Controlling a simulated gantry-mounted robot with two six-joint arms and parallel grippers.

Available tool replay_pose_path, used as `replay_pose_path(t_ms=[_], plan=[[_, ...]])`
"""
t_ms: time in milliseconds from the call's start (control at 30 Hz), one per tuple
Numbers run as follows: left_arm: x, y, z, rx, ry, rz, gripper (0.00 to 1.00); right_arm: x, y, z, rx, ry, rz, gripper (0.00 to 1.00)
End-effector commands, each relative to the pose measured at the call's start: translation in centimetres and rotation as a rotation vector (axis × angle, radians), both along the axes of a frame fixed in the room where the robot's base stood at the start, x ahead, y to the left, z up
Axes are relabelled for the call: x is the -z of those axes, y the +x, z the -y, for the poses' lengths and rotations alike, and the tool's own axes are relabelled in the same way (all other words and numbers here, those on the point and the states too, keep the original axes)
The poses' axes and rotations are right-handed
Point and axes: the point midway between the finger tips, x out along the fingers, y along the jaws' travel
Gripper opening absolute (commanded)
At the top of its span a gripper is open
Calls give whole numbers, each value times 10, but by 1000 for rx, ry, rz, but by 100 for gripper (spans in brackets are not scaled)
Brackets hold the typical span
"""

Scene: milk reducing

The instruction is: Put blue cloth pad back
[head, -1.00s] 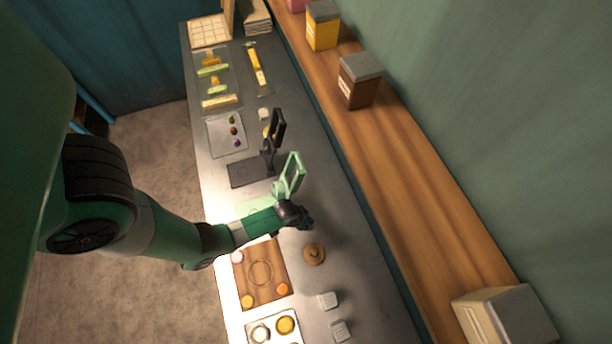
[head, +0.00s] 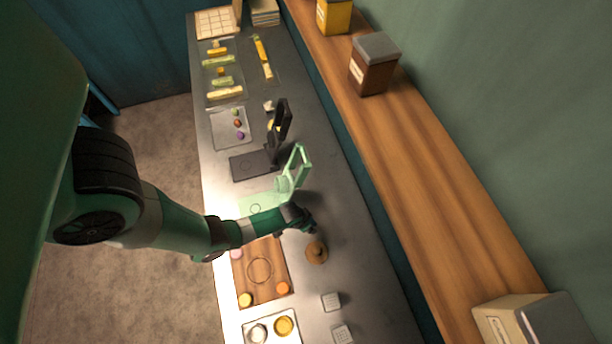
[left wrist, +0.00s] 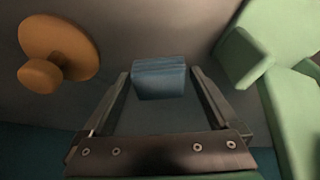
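The blue cloth pad (left wrist: 160,78) shows in the left wrist view as a small folded block. Whether the pad touches the counter is unclear. The pad cannot be made out there. My right gripper is not in view.
A wooden board (head: 261,271), a white tray (head: 271,327) and small pale blocks (head: 331,301) lie nearer. A wooden shelf (head: 420,180) runs along the right.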

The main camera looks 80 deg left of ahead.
Motion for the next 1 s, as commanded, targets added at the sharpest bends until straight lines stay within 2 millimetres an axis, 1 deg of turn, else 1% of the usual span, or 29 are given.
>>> replay_pose_path(t_ms=[233,333,467,600,633,700,800,1000], plan=[[-1,0,0,0,0,0,100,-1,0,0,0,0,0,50],[-9,0,0,0,0,1,100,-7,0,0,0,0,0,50],[-31,-6,3,0,0,1,100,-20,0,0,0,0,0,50],[-60,-13,7,0,0,2,100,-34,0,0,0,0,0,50],[-67,-14,8,0,0,0,100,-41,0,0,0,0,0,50],[-74,-15,9,0,0,0,100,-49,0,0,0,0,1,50],[-78,-17,10,0,0,0,100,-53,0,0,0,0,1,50],[-76,-18,10,0,0,0,100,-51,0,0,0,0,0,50]])
